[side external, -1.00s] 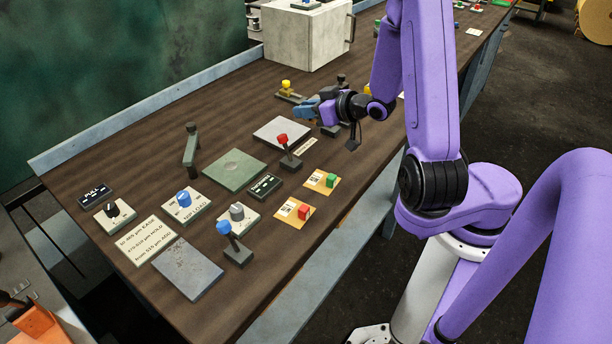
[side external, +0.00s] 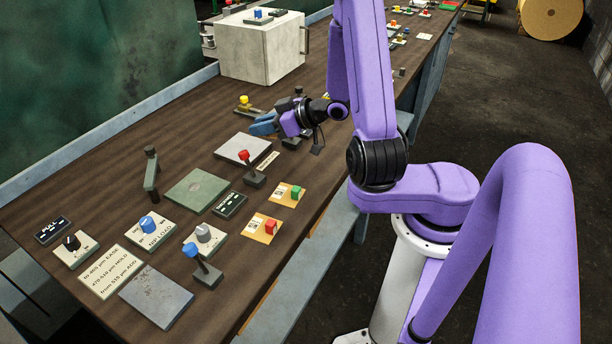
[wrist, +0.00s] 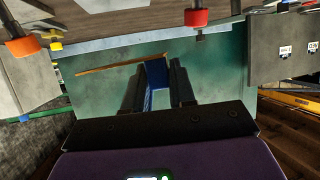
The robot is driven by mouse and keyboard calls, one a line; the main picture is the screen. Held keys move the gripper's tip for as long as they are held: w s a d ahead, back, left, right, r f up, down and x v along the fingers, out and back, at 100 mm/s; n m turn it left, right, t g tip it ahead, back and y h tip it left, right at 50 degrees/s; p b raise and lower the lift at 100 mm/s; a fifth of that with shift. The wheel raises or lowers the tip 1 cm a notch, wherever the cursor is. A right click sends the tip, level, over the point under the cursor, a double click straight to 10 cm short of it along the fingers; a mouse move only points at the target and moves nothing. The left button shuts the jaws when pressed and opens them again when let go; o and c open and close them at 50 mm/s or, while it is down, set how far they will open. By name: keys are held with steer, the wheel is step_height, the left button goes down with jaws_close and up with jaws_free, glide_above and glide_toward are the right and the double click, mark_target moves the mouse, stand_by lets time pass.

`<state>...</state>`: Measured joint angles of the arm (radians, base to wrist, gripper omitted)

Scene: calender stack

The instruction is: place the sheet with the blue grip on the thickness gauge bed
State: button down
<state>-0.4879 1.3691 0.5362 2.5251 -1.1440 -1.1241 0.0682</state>
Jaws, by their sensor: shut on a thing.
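My gripper (wrist: 156,92) has its two dark fingers closed on a blue grip (wrist: 155,75) in the wrist view. A thin tan strip (wrist: 110,66) beside the grip looks like the sheet seen nearly edge-on. In the side external view my gripper (side external: 279,122) is above the table, near a yellow-knobbed piece, with blue (side external: 262,126) at its tip. The sheet itself is hard to make out there. A green square plate with a faint round mark, apparently the thickness gauge bed (side external: 197,190), lies nearer the camera beside a dark post (side external: 151,173). Its top is bare.
A pale plate (side external: 243,148) and a red-knobbed lever (side external: 251,170) stand between my gripper and the green plate. A grey plate (side external: 156,297) and a blue-knobbed lever (side external: 201,267) are at the front. A white box (side external: 262,48) stands behind.

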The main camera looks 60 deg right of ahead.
mark_target(316, 178)
steer(key=shift+s+d+f+n+g+y, duration=0.1)
steer(key=shift+f+n+g+y, duration=0.1)
steer(key=shift+n+y, duration=0.4)
steer(key=shift+s+d+f+n+g+y, duration=0.1)
steer(key=shift+n+g+y, duration=0.1)
steer(key=shift+n+y, duration=0.35)
steer(key=shift+s+d+f+n+g+y, duration=0.15)
steer(key=shift+s+n+g+y, duration=0.15)
steer(key=shift+s+n+y, duration=0.3)
steer(key=s+d+n+g+y, duration=0.2)
steer(key=s+n+g+y, duration=0.3)
steer(key=s, duration=0.6)
steer(key=shift+s+d+f+n+y, duration=0.25)
steer(key=shift+d+n+y, duration=0.1)
steer(key=shift+n, duration=0.3)
steer(key=shift+w, duration=0.1)
steer(key=shift+f, duration=4.8)
steer(key=shift+f, duration=0.15)
steer(key=c, duration=0.9)
jaws_free()
steer(key=shift+c, duration=0.2)
